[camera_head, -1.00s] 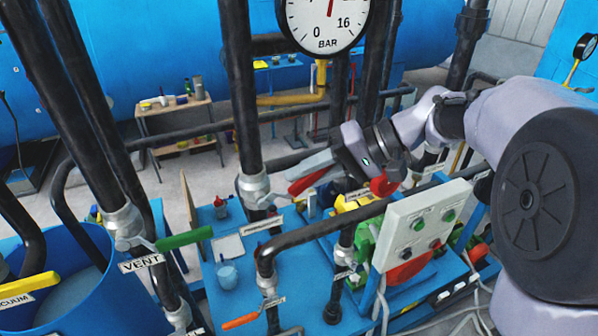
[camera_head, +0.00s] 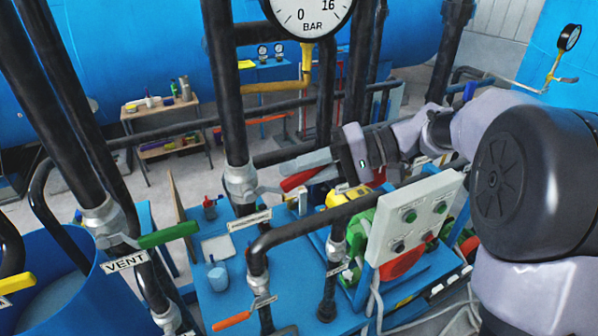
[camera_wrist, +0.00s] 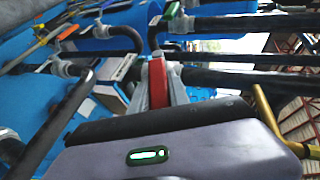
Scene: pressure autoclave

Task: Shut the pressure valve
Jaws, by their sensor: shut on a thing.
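The valve with the red handle (camera_head: 297,181) sits on a vertical black pipe with a grey fitting (camera_head: 240,184). A small white label (camera_head: 249,221) hangs by it, its text too small to read. My gripper (camera_head: 300,171) is shut on the red handle, which points right from the pipe, towards my wrist. In the wrist view the red handle (camera_wrist: 157,84) runs between the two grey fingers (camera_wrist: 158,92). The far ends of the fingers partly cover the handle in the head view.
A pressure gauge (camera_head: 309,13) hangs above. Left are a green VENT handle (camera_head: 168,235) and a yellow handle (camera_head: 17,283). An orange handle (camera_head: 231,320) is below. A horizontal black pipe (camera_head: 318,226) and a grey control panel (camera_head: 415,217) stand close to my arm.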

